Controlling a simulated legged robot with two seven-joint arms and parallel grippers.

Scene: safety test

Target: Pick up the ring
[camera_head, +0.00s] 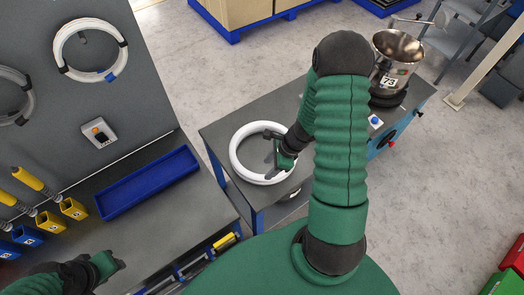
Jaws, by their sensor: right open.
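A white ring (236,160) lies flat on a small dark table (222,130) in the middle of the view. My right gripper (272,148) is over the ring's right side, with its fingers apart and reaching over the ring's inside. Whether it touches the ring I cannot tell. My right arm hides part of the table. My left gripper (108,265) is at the lower left, above the workbench and far from the ring; its fingers are too small to tell open from shut.
More rings (65,62) hang on a grey panel at the left. A metal bowl machine marked 73 (392,80) stands on the table's far right. Blue pallets with boxes (245,12) are behind; the floor between is clear.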

